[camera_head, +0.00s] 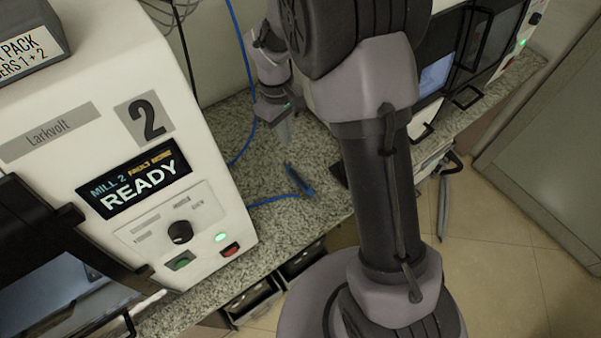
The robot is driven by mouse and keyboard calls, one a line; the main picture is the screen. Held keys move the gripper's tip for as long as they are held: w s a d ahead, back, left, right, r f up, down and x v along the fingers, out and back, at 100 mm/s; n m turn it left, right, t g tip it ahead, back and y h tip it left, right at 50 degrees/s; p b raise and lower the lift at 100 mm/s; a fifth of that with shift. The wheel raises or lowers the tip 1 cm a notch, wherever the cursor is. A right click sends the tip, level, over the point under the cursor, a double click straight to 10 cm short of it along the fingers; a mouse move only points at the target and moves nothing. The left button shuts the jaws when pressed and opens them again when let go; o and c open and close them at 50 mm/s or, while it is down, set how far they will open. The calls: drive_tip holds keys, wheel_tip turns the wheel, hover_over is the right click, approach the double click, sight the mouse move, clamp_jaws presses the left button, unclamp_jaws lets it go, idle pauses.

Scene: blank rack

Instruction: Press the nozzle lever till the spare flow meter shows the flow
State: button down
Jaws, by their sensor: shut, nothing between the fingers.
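A small blue tool with a blue hose, which looks like the nozzle (299,181), lies on the speckled counter. Its lever is too small to make out. My gripper (286,138) points down above the counter, behind and slightly left of the blue tool. Its fingers are together with nothing between them, and it looks apart from the tool. I cannot make out a flow meter in this view. My arm covers the middle right of the picture.
A white mill (85,130) marked 2, its display reading READY, stands at left. Another machine (447,70) stands behind my arm. A blue hose (241,50) runs up the wall.

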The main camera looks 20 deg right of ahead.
drive_tip(key=shift+w+a+r+p, duration=0.1)
drive_tip(key=shift+r+p, duration=0.2)
drive_tip(key=shift+r, duration=0.85)
drive_tip(key=shift+w+a+r+p, duration=0.1)
drive_tip(key=shift+r+p, duration=0.15)
drive_tip(key=shift+r, duration=0.9)
drive_tip(key=s+r+m+t+y+b, duration=0.1)
drive_tip(key=s+r+m+t+b, duration=0.3)
drive_tip(key=s+r, duration=0.6)
drive_tip(key=s+a+r+m+t+y, duration=0.1)
drive_tip(key=s+m, duration=0.5)
drive_tip(key=s, duration=0.6)
drive_tip(key=shift+s+a+r+m+t+y, duration=0.2)
drive_tip(key=shift+a+r+m+t+y, duration=0.15)
drive_tip(key=shift+r+t, duration=0.55)
